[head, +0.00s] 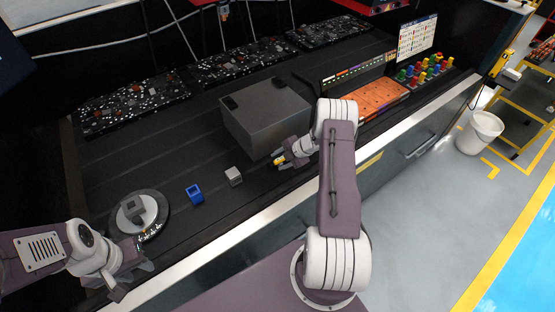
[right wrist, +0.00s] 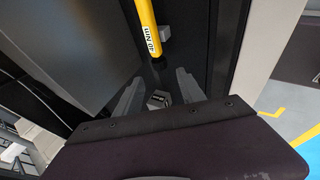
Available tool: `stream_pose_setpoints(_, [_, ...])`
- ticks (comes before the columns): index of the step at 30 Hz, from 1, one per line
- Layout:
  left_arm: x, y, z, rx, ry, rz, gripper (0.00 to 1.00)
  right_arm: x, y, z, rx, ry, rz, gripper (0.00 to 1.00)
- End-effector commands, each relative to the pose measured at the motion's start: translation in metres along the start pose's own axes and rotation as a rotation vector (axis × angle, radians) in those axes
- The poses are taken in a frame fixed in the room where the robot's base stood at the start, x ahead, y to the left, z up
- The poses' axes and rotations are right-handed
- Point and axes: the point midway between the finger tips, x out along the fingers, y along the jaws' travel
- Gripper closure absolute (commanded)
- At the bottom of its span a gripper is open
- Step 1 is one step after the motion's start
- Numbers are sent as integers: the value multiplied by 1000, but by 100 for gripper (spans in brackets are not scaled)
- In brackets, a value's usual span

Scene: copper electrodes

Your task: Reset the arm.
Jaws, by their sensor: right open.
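My right arm reaches over the black bench, and its gripper (head: 283,160) is low beside the large grey box. In the right wrist view its two grey fingers (right wrist: 160,82) stand apart with nothing held between them. A yellow rod-shaped tool marked "40 Nm" (right wrist: 147,30) lies just past the fingertips. In the head view only a small yellow part (head: 279,161) of it shows at the gripper. My left gripper (head: 134,270) is at the lower left, near the bench's front edge, with its fingers apart and nothing seen in them.
A large grey box (head: 266,118) stands mid-bench. A round grey disc (head: 160,213), blue open block (head: 194,193) and small grey cube (head: 233,176) lie left of my right gripper. An orange tray (head: 372,98) and coloured pieces (head: 424,70) are right. A white bin (head: 480,133) stands on the floor.

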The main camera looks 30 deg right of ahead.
Motion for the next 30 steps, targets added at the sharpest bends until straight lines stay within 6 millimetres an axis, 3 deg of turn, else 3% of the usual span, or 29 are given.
stream_pose_setpoints(13, [5, 0, 0, 0, 0, 0, 64, 7, -1, -3, -8, 6, -3, 53])
stream_pose_setpoints(14, [10, 0, 1, 0, 0, 0, 64, 13, 1, -7, -23, 10, -3, 53])
stream_pose_setpoints(16, [25, 0, 3, 0, 0, 0, 64, 18, 29, -17, -96, 7, 23, 53])
stream_pose_setpoints(17, [33, -1, 3, 0, 0, 0, 64, 18, 46, -25, -137, 5, 40, 53])
stream_pose_setpoints(20, [65, -1, 7, 0, 0, 0, 64, 15, 102, -82, -237, 18, 118, 53])
stream_pose_setpoints(22, [87, -2, 9, 0, -1, 0, 64, 4, 136, -128, -196, -2, 205, 53])
stream_pose_setpoints(24, [107, -2, 11, 0, -1, 0, 64, -12, 154, -165, -63, -44, 287, 53])
stream_pose_setpoints(26, [123, -2, 13, 0, -1, 0, 64, -27, 150, -187, 116, -89, 337, 53])
stream_pose_setpoints(27, [132, -3, 14, 0, -1, 0, 64, -37, 136, -196, 265, -123, 353, 53])
stream_pose_setpoints(29, [142, -3, 15, 0, -1, 0, 64, -49, 100, -202, 507, -177, 343, 53])
stream_pose_setpoints(30, [146, -3, 15, 0, 0, 0, 64, -55, 67, -203, 680, -218, 315, 53])
